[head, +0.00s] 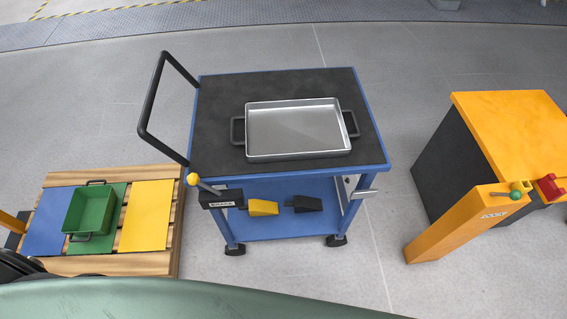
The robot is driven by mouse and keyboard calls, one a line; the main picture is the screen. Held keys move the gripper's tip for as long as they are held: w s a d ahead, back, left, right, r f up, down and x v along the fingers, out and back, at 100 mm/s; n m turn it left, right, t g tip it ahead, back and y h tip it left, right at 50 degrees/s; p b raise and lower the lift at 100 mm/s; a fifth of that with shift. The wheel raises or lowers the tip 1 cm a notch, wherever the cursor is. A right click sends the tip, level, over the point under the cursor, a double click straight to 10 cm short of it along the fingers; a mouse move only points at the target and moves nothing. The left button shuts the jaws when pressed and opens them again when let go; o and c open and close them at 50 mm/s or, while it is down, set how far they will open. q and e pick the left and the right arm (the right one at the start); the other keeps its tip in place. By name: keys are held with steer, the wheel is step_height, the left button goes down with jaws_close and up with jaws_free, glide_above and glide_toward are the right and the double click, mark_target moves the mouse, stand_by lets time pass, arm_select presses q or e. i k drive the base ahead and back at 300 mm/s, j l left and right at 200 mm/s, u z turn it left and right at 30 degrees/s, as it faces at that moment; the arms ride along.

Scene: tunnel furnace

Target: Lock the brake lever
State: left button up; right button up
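The brake lever (206,186) is a thin grey rod with a yellow ball knob (193,179) at its end. It slants up and left from a black box labelled BRAKE (221,199), at the front left corner of the blue cart (240,170). The knob is free, with nothing touching it. Neither of my grippers shows in the head view. A dark part at the lower left edge may belong to my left arm, but no fingers are visible there.
A grey metal tray (298,151) with black handles sits on the cart's black top. Yellow (263,208) and black wedge shapes (304,203) show beside the brake box. A pallet (150,264) with a green bin (90,212) stands left; an orange-topped unit (515,125) stands right.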

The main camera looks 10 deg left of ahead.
mark_target(193, 179)
steer(key=u, duration=1.2)
